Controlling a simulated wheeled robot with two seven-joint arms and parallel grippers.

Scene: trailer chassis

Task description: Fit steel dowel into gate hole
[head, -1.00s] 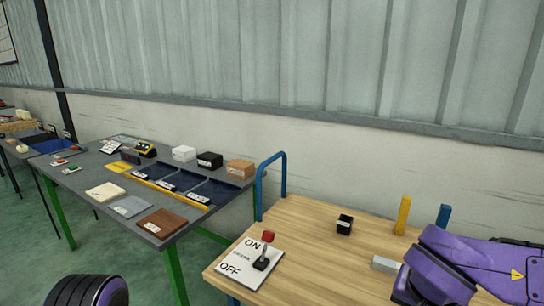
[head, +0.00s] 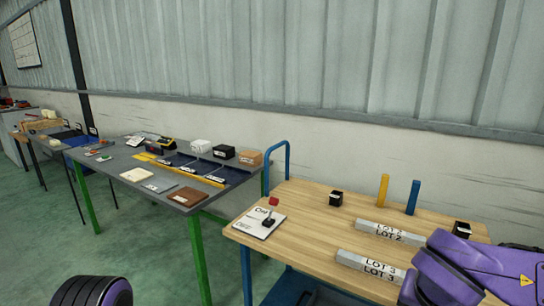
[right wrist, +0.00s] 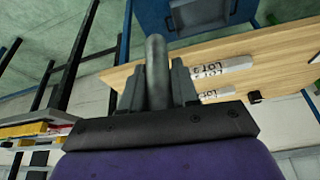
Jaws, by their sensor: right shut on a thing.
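In the right wrist view my right gripper (right wrist: 157,88) is shut on a grey, round-ended steel dowel (right wrist: 156,58), which sticks out past the fingers. In the head view only the purple right arm shows at the lower right; its fingers and the dowel are out of sight. No gate hole can be made out in either view. My left gripper is not in view; only a dark, purple-ringed part of mine shows at the lower left.
A grey table (head: 135,186) with trays stands left.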

